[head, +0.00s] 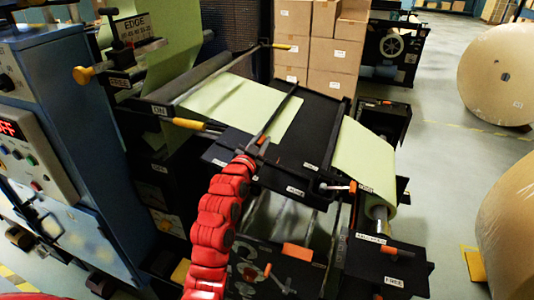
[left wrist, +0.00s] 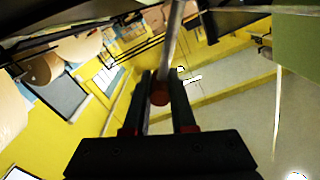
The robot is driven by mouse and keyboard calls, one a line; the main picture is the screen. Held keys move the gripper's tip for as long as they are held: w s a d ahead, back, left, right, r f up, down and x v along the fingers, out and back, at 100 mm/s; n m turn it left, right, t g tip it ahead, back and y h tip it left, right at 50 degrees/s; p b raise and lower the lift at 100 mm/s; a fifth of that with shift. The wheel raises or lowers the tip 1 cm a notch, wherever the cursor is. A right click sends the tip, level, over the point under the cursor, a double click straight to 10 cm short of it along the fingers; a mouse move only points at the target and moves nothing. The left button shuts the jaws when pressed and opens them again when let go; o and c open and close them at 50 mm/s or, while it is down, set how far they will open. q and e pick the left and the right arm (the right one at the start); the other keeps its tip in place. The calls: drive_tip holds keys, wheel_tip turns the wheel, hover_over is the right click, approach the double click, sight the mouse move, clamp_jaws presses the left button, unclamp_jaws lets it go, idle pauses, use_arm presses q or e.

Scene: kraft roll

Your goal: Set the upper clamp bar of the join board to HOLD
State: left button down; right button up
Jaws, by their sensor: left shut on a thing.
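The join board (head: 322,108) is a black board with pale green web on its left part and more web hanging past its right edge. A thin dark clamp bar (head: 283,107) crosses it from the back toward my left gripper (head: 257,146). My left gripper is shut at the bar's near end, at the board's front edge. In the left wrist view a grey rod with a red end (left wrist: 160,94) lies between the two fingers. A second bar with an orange handle (head: 340,187) is at the board's right. Small labels there are too blurred to read. My right gripper is not in view.
A blue cabinet with a control panel (head: 32,155) stands at the left. Yellow-handled levers (head: 190,124) stick out near the rollers. Below the board are more orange handles (head: 297,252). Cardboard boxes (head: 318,40) stand behind, and large paper rolls (head: 500,75) stand on open floor at the right.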

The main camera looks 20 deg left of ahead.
use_arm(q)
drive_tip(key=a+n, duration=0.1)
drive_tip(key=a+r+n+b, duration=0.1)
drive_tip(key=shift+a+n, duration=0.15)
drive_tip(key=shift+n, duration=0.25)
drive_tip(key=shift+a+r+n+b, duration=0.2)
drive_tip(key=shift+a+n+b, duration=0.3)
drive_tip(key=shift+a+n, duration=0.45)
drive_tip(key=shift+a+r+n+b, duration=0.2)
drive_tip(key=shift+a+n+b, duration=0.35)
drive_tip(key=shift+n, duration=0.6)
drive_tip(key=c, duration=0.8)
unclamp_jaws()
drive_tip(key=shift+a, duration=0.15)
drive_tip(key=shift+o, duration=0.2)
